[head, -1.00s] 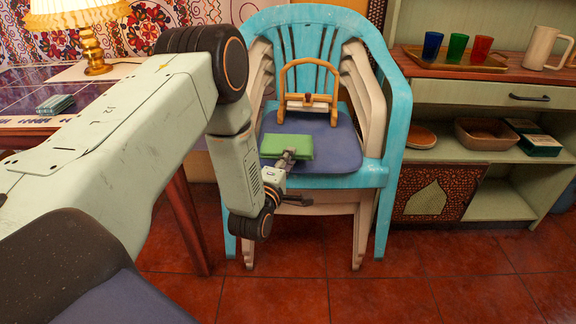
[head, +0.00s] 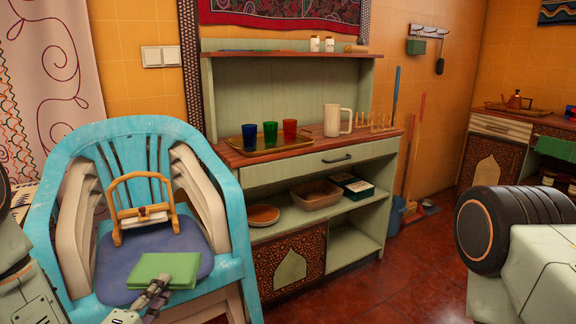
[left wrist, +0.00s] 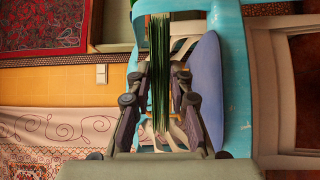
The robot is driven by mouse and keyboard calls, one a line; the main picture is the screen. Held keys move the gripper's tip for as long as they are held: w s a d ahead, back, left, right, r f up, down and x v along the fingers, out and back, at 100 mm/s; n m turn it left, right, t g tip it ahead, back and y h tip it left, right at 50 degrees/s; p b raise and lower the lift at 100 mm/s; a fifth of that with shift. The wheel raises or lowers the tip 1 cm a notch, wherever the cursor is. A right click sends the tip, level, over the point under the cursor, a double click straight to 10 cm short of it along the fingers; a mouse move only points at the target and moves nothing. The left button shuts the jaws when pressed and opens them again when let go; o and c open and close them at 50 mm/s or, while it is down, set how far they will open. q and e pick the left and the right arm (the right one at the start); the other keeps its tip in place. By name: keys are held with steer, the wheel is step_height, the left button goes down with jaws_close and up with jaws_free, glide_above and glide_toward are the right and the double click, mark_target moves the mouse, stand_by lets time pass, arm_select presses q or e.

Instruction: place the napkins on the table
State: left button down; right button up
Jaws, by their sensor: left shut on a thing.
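The green napkins (head: 166,270) form a flat stack over the front of the blue seat of a chair. My left gripper (head: 158,288) is shut on their near edge. In the left wrist view, the napkins (left wrist: 160,65) show edge-on as a thin stack between the fingers of my left gripper (left wrist: 160,85). I cannot tell whether the stack touches the seat. A wooden napkin holder (head: 119,199) with a curved frame stands on the seat behind the napkins. My right arm shows at the right edge, but its gripper is out of frame. The table is not clearly visible now.
The turquoise armchair (head: 235,215) tops a stack of pale chairs. Red tiled floor (head: 385,285) is open in front of the sideboard.

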arm_select(q)
steer(key=s+d+r+m+g+h+p, duration=0.1)
steer(key=s+d+h, duration=0.4)
steer(key=s, duration=0.6)
step_height(320, 180, up, 2)
steer(key=d+m+p, duration=0.1)
steer(key=d+m, duration=0.1)
steer(key=shift+d+m+g, duration=0.3)
steer(key=shift+d+g, duration=0.05)
steer(key=shift+g, duration=0.05)
steer(key=shift+a, duration=0.1)
